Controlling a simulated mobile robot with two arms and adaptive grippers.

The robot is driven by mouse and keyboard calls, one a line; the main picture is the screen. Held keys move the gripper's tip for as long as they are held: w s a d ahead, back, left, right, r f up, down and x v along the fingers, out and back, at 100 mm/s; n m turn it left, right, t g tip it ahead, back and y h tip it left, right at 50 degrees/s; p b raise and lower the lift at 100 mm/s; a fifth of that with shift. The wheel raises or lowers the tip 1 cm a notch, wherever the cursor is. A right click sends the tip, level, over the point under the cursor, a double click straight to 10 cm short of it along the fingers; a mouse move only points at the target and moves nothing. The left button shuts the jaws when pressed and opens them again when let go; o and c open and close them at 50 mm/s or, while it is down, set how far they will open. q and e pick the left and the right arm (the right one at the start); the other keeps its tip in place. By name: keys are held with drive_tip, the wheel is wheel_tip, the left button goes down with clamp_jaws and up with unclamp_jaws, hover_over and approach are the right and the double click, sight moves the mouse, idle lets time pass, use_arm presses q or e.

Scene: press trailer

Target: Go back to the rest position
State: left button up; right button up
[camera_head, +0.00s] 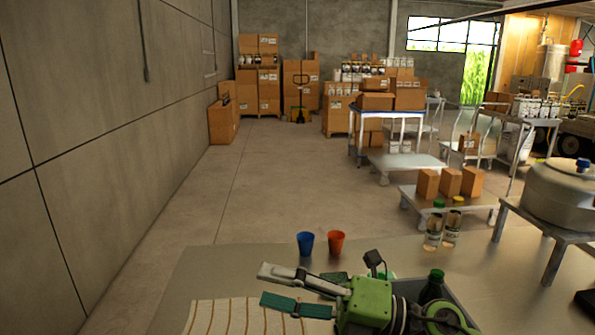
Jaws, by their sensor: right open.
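My right gripper (263,286) reaches in from the bottom right over the near table (230,262). Its fingers point left and stand apart, with nothing seen between them. It is above or beside a light striped cloth (235,318) on the table. A blue cup (305,244) and an orange cup (336,243) stand upright beyond the gripper, apart from it. My left gripper is not in view.
A dark bottle with a green cap (435,285) stands at a grey crate (462,303), partly hidden by my arm. Two bottles (433,232) stand farther right. A large metal pot (560,190) sits on a stand at the right. Floor at the left is clear.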

drive_tip(key=w+d+m+t+h, duration=0.35)
drive_tip(key=d+m+t, duration=0.25)
drive_tip(key=m+t, duration=0.3)
drive_tip(key=w+d+m+t+h, duration=0.3)
drive_tip(key=d+m+t+h, duration=0.3)
drive_tip(key=m, duration=0.6)
drive_tip(key=s+d+f+m+g+h, duration=0.2)
drive_tip(key=d+f+m+h, duration=0.35)
drive_tip(key=f, duration=0.45)
drive_tip(key=s+d+f+m+g+h, duration=0.35)
drive_tip(key=d+f+m, duration=0.25)
drive_tip(key=f, duration=0.4)
drive_tip(key=s+f+m+g, duration=0.1)
drive_tip(key=s+f+g, duration=0.4)
drive_tip(key=s+f, duration=0.5)
drive_tip(key=s+f+m+g, duration=0.2)
drive_tip(key=s+f+g, duration=0.35)
drive_tip(key=s, duration=0.75)
drive_tip(key=s+f, duration=0.3)
drive_tip(key=f, duration=2.6)
drive_tip(key=s+d+f+g, duration=0.2)
drive_tip(key=s+d+f, duration=0.1)
drive_tip(key=s+f, duration=1.1)
drive_tip(key=shift+s+d+f, duration=0.15)
drive_tip(key=shift+s+f, duration=0.1)
drive_tip(key=shift+s, duration=0.85)
